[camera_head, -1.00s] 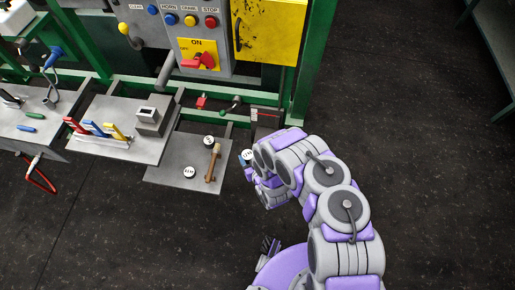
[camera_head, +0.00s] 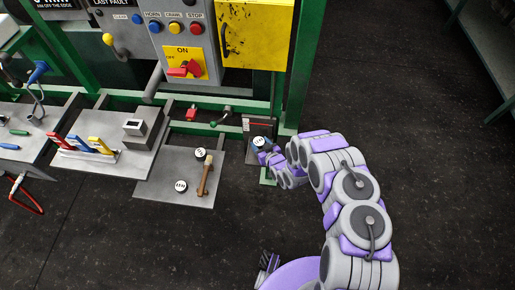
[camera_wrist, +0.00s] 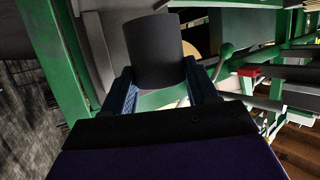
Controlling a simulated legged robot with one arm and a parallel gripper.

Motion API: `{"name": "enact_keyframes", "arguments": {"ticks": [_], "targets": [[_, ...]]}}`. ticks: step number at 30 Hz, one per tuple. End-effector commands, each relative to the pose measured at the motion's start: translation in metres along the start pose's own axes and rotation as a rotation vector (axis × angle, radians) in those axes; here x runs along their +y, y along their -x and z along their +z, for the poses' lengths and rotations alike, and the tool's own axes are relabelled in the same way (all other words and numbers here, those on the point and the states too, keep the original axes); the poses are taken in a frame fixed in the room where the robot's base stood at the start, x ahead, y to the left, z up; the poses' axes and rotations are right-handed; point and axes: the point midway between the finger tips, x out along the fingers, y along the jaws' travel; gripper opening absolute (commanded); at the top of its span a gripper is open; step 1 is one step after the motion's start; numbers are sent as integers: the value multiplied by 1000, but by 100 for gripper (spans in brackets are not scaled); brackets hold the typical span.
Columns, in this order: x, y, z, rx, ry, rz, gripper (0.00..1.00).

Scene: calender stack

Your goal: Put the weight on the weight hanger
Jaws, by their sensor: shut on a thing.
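My gripper (camera_head: 266,152) is shut on a weight (camera_head: 259,142), which has a pale marked top in the head view. In the wrist view the weight is a dark grey cylinder (camera_wrist: 153,50) between the two blue fingers of my gripper (camera_wrist: 160,75). In the head view the held weight is at the front edge of a small dark panel with a red line (camera_head: 259,126), right of the grey tray. I cannot tell whether it touches the panel. I cannot make out the weight hanger for certain; the weight and fingers cover part of the wrist view.
Two other pale-topped round pieces (camera_head: 200,153) and a wooden-handled tool (camera_head: 205,176) lie on the grey tray (camera_head: 150,190). A green post (camera_head: 299,70) and a yellow box (camera_head: 257,35) stand behind. A red-handled valve (camera_head: 191,114) is left of the panel. Floor at right is clear.

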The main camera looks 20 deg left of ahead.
Motion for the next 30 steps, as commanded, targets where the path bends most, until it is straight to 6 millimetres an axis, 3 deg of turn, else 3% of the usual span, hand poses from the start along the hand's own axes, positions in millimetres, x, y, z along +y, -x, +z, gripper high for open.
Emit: {"name": "enact_keyframes", "arguments": {"ticks": [2, 9, 17, 18, 25, 30], "targets": [[7, -4, -3, 8, 2, 3, 0], [4, -15, 30, 0, -2, 2, 0], [5, -16, 31, 2, 1, 2, 0], [5, -16, 31, 1, 1, 2, 61], [5, -16, 32, -1, 0, 1, 83], [4, -16, 33, -1, 0, 1, 84]]}}
